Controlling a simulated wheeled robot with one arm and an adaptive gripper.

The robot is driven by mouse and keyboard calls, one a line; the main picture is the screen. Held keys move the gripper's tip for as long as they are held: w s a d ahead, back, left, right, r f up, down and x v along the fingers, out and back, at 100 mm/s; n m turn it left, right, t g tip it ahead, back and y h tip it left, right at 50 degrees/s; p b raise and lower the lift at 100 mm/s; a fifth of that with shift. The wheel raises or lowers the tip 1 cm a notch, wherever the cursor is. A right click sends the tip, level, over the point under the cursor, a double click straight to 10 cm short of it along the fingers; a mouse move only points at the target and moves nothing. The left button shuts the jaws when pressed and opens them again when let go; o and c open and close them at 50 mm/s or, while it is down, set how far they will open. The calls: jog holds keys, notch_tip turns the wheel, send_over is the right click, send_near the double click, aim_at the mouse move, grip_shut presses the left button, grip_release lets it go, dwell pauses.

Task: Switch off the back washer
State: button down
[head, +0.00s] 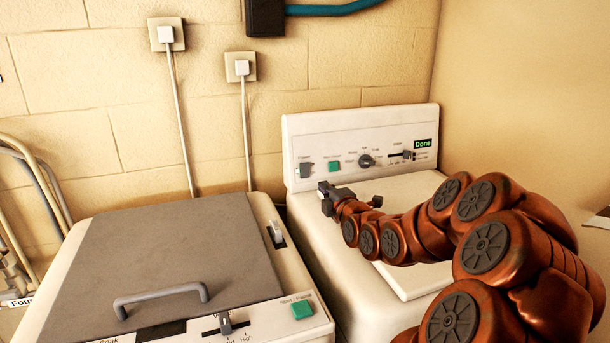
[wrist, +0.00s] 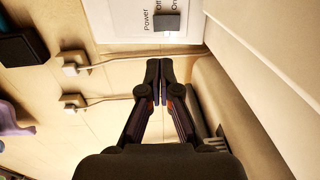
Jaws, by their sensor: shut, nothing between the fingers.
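The back washer (head: 360,119) is white, with an upright control panel at its rear. Its grey power switch (head: 306,170) is at the panel's left end, and a green display (head: 423,143) at the right end reads "Done". The switch also shows at the top of the wrist view (wrist: 167,22), beside the words "Power", "Off" and "On"; I cannot tell which way it is set. My gripper (head: 322,189) is in front of the panel's left end, near the switch. In the wrist view my gripper (wrist: 160,66) is shut and empty, its tips apart in the picture from the switch.
A front washer with a grey lid (head: 170,250) and handle stands at the left, with its own switch (head: 277,233) and green button (head: 302,310). The back panel also carries a green button (head: 334,166), a knob (head: 367,161) and a slider (head: 407,154). Two plugged cords hang on the wall.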

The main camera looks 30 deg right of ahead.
aim_at(305, 168)
jog(key=p+x, duration=0.5)
jog(key=x, duration=0.7)
jog(key=shift+w+r, duration=0.15)
jog(key=shift+w, duration=0.25)
jog(key=shift+w+d+f+p, duration=0.25)
jog(key=shift+w+p, duration=0.15)
jog(key=shift+w, duration=0.1)
jog(key=shift+a, duration=0.1)
